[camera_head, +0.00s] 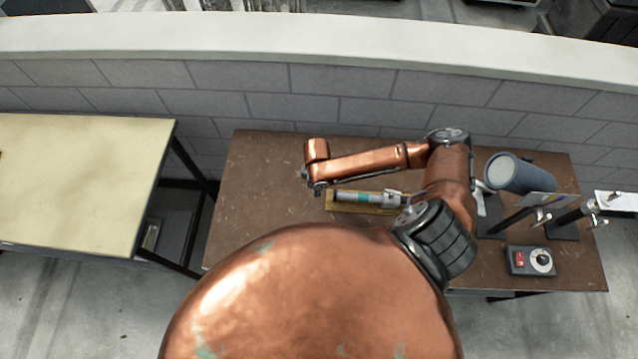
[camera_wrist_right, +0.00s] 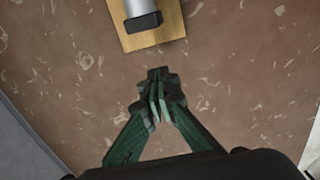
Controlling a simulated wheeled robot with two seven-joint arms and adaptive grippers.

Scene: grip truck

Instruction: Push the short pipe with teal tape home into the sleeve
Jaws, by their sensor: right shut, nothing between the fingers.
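The short pipe with teal tape (camera_head: 364,197) lies lengthwise on a wooden board (camera_head: 345,208) on the brown table. Its right part meets the grey metal sleeve (camera_head: 392,198); I cannot tell how deep it sits. My right gripper (camera_head: 317,189) is beside the pipe's left end, apart from it. In the right wrist view, the gripper's green fingers (camera_wrist_right: 158,95) are shut with nothing between them. A grey cylinder end with a dark tip (camera_wrist_right: 143,20) lies on the board (camera_wrist_right: 169,31) in front of them, with a gap of bare table. My left gripper is not in view.
A blue-grey cylinder (camera_head: 520,174) stands tilted at the table's right, near dark stands with clamps (camera_head: 565,220). A control box with a red button and a dial (camera_head: 530,261) lies at the front right. The brown table's left part (camera_head: 250,190) is clear. A pale table (camera_head: 80,180) stands further left.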

